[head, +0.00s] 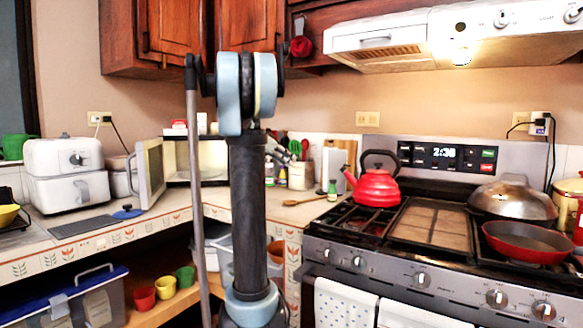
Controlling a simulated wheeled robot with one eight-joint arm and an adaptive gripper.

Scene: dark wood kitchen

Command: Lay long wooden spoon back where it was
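A wooden spoon (304,200) lies flat on the counter between my arm and the stove, its bowl end toward the left and its handle toward the stove. My arm stands upright in the middle of the view and hides part of the counter. A small grey and black part just right of the arm seems to be my gripper (281,152), mostly hidden behind the arm. It is above the counter and apart from the spoon. Its fingers are too small and covered to tell whether they are open or shut.
The stove (335,258) carries a red kettle (374,188), a domed lid (513,199) and a red pan (528,240). A utensil crock (300,175) stands behind the spoon. An open microwave (150,172) and a white appliance (66,170) stand at left.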

